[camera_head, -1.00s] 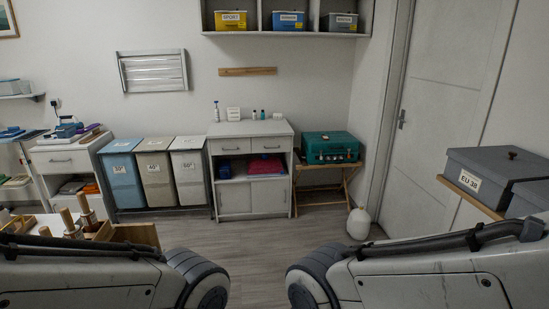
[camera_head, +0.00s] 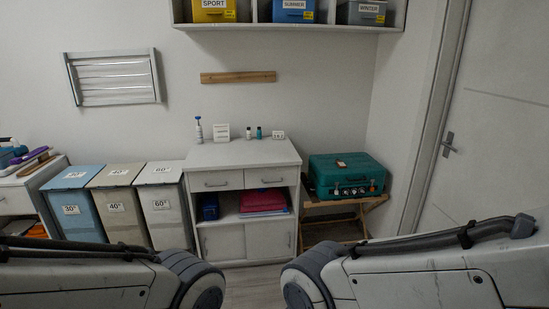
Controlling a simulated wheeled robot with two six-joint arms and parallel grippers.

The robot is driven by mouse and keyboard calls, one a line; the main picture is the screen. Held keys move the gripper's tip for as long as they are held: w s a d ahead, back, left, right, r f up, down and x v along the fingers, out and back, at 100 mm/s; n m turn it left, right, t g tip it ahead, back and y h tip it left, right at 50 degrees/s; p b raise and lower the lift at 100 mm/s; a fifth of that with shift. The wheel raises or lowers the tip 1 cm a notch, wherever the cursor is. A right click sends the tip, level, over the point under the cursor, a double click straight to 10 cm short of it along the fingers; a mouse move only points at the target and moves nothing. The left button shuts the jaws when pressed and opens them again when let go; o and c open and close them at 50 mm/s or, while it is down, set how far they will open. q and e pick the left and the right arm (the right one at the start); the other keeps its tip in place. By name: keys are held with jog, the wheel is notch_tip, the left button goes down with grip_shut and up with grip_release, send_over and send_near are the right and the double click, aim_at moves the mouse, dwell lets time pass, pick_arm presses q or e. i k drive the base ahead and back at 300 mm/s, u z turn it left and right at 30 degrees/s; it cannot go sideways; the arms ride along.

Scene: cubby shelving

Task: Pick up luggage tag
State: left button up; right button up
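A small tan, tag-like item (camera_head: 341,163) lies on top of the teal suitcase (camera_head: 347,183). It may be the luggage tag, but it is too small to be sure. The suitcase sits on a folding wooden stand (camera_head: 335,223) to the right of the white cabinet. Several small orange and light spots show on its front. My two arms come in from the lower left and lower right, with their joints near the bottom middle. Neither gripper shows in the view.
The white cabinet (camera_head: 243,155) stands at the middle, with small bottles (camera_head: 198,128) on top and folded items (camera_head: 264,201) on its open shelf. Lidded hampers (camera_head: 161,205) stand to its left. A door (camera_head: 500,130) is at the right. Labelled bins (camera_head: 294,10) sit on a high shelf.

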aim_at(341, 165)
jog(key=i, duration=1.95)
jog(key=z, duration=0.75)
jog(key=i, duration=1.45)
jog(key=u, duration=0.5)
jog(key=i, duration=0.4)
jog(key=u, duration=0.2)
